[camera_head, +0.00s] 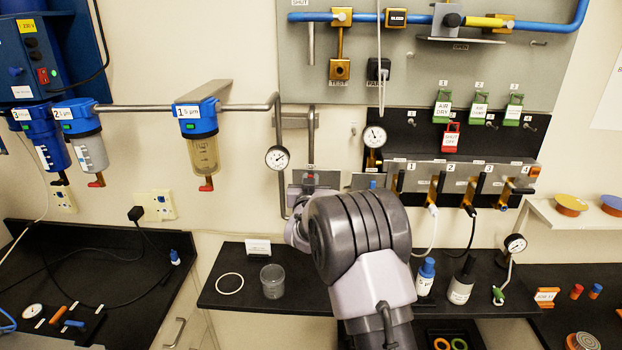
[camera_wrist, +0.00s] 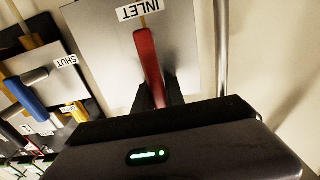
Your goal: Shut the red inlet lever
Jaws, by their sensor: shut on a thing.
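The red inlet lever (camera_wrist: 149,60) stands on a light metal plate (camera_wrist: 95,45) in the wrist view, just below the INLET label (camera_wrist: 138,12) as pictured. My gripper (camera_wrist: 155,92) has its two dark fingers on either side of the lever's lower part and is shut on it. The gripper body hides the lower end of the lever and plate. In the head view my own arm covers the gripper. A small bit of red shows on the plate (camera_head: 310,180) just above the arm, too small to read the lever's angle.
A blue-handled lever (camera_wrist: 25,97) and a SHUT label (camera_wrist: 66,61) lie left in the wrist view. A vertical pipe (camera_wrist: 221,45) runs close on the right. In the head view, a clear beaker (camera_head: 272,281) and bottles (camera_head: 461,281) stand on the black shelf below.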

